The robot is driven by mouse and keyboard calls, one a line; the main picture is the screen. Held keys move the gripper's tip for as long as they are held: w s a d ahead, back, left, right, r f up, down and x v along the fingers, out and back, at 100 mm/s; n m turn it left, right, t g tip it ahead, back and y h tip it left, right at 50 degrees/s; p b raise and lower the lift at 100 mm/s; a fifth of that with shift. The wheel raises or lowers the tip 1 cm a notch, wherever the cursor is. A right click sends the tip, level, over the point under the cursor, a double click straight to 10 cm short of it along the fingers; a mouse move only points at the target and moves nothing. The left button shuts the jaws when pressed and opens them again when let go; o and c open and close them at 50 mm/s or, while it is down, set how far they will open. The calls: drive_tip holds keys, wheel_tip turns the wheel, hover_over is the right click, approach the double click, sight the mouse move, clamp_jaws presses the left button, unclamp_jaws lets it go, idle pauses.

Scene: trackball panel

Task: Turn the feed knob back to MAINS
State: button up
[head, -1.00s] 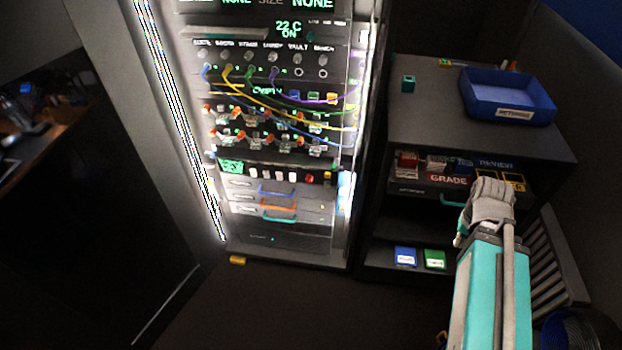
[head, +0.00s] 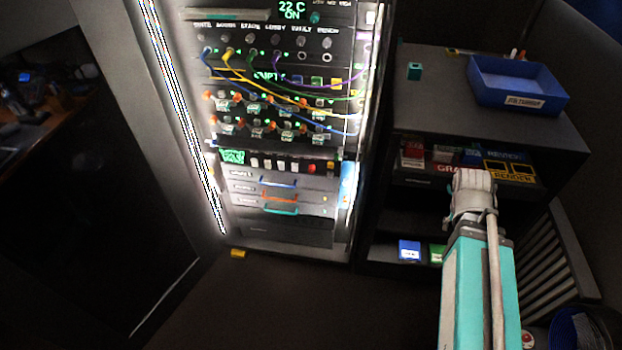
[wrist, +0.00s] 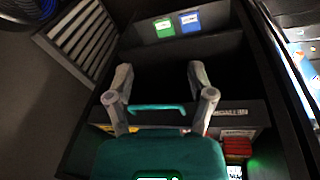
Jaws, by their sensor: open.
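The equipment rack (head: 280,130) stands lit at the centre of the head view, with rows of sockets, cables, small knobs and buttons. I cannot tell which part is the feed knob, and no MAINS label is readable. My gripper (head: 472,185) is right of the rack, in front of the dark shelf unit, and apart from the rack. In the wrist view my gripper (wrist: 159,82) has its two grey fingers wide apart, with nothing between them. A teal drawer handle (wrist: 157,108) shows beyond and between the fingers; I cannot tell whether they touch it.
The dark shelf unit (head: 425,105) carries a blue tray (head: 518,82) and a small teal block (head: 414,71) on top. A blue box (head: 409,251) and a green box (head: 437,254) sit low inside it. A yellow object (head: 238,254) lies before the rack.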

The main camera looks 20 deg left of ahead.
drive_tip(key=w+a+f+t+h+b, duration=0.3)
drive_tip(key=w+a+f+t+b, duration=0.2)
drive_tip(key=w+a+f+b, duration=0.4)
drive_tip(key=n+t+y+b, duration=0.6)
drive_tip(key=t+y+b, duration=0.4)
drive_tip(key=b, duration=1.4)
approach(311, 172)
drive_tip(key=s+t, duration=0.1)
drive_tip(key=s, duration=0.3)
drive_tip(key=shift+s+d+f+h, duration=0.15)
drive_tip(key=shift+d+f+h, duration=0.05)
drive_tip(key=shift+f+h, duration=0.1)
drive_tip(key=x, duration=1.3)
drive_tip(key=shift+w, duration=0.4)
clamp_jaws()
